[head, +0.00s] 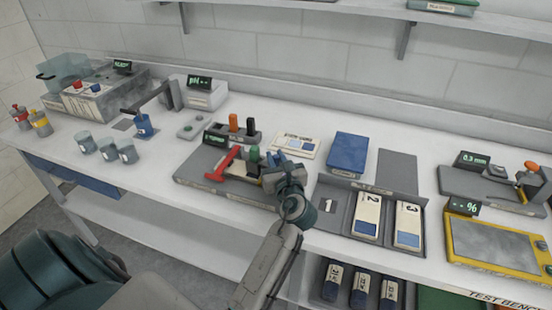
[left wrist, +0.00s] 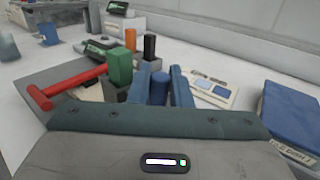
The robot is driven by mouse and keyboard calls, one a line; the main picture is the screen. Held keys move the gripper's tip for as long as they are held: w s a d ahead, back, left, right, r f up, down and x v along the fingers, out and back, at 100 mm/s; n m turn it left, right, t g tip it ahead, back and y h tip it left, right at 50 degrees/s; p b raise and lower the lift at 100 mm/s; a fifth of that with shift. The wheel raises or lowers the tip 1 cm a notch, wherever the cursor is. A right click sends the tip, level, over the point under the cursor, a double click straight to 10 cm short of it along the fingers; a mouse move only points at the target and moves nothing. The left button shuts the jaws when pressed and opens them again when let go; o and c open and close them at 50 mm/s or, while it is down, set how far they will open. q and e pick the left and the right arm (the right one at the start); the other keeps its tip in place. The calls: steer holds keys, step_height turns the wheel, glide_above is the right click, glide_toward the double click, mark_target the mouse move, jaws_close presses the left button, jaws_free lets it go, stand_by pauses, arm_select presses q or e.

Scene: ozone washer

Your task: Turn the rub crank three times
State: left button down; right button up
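A grey tester (head: 205,180) stands near the front of the white bench in the head view, with a red T-shaped handle (head: 224,163) and a green block (head: 254,154) on it. In the left wrist view the red handle (left wrist: 68,86) and the green block (left wrist: 119,66) are left of my fingers. My left gripper (head: 270,158) is at the tester's right end. In the left wrist view a blue upright knob (left wrist: 159,88), perhaps the crank's grip, stands between the two blue fingers, which look parted around it. Firm contact is not visible. My right gripper is out of view.
An orange peg (head: 233,122) and a black peg (head: 250,126) stand behind the tester. A blue box (head: 347,152) and a grey tray (head: 333,218) with white-and-blue blocks are to the right. Several cups (head: 108,149) stand at the left.

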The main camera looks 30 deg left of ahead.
arm_select(q)
steer(key=shift+w+n+g+y, duration=0.35)
steer(key=shift+n+g+y, duration=0.05)
steer(key=shift+g, duration=0.1)
steer(key=shift+w+n+g+y+p, duration=0.35)
steer(key=shift+n+g+y, duration=0.2)
steer(key=shift+g, duration=0.25)
steer(key=shift+s+a, duration=0.1)
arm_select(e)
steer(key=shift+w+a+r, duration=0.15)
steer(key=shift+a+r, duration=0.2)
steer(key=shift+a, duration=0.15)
arm_select(q)
steer(key=c, duration=1.4)
jaws_free()
steer(key=shift+f, duration=0.1)
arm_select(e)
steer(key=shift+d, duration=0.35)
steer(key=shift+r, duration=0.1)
